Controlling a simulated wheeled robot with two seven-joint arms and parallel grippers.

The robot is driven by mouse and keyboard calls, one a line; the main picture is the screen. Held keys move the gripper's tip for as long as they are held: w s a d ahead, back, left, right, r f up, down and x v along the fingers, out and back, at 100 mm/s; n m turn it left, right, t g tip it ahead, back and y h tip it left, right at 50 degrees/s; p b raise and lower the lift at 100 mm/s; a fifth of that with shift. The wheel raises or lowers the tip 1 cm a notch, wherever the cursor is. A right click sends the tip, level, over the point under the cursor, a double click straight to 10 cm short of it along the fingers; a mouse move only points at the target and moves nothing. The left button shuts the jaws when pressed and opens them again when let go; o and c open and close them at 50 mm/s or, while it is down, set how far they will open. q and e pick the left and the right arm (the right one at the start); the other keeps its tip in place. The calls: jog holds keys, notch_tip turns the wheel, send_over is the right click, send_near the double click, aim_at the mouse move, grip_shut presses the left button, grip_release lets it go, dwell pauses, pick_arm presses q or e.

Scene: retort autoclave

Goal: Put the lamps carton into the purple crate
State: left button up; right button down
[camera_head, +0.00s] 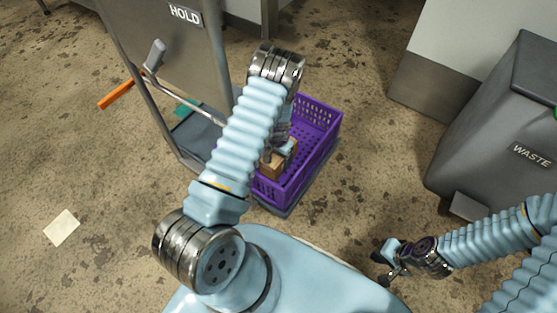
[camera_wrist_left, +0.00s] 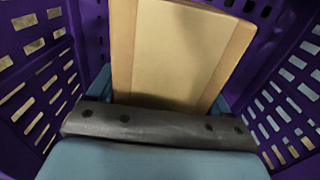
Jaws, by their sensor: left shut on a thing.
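I cannot tell whether the carton touches the crate floor. My right gripper (camera_head: 382,267) is at the lower right, open and empty, well away from the crate.
A grey waste bin (camera_head: 490,130) stands at the right. A grey panel with a HOLD sign (camera_head: 185,14) is behind the crate on the left. An orange bar (camera_head: 120,94) sticks out there. A pale sheet (camera_head: 62,228) lies on the open floor at the left.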

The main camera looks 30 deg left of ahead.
pick_arm(q)
jog(key=shift+f, duration=1.05)
jog(key=shift+f, duration=0.1)
jog(key=o, duration=0.9)
jog(key=shift+f+b, duration=0.1)
jog(key=shift+b, duration=0.2)
jog(key=o, duration=0.4)
jog(key=shift+r+p, duration=0.25)
jog(key=shift+p, duration=0.05)
notch_tip(320, 180, up, 12)
jog(key=shift+f+p, duration=0.1)
jog(key=shift+p, duration=0.7)
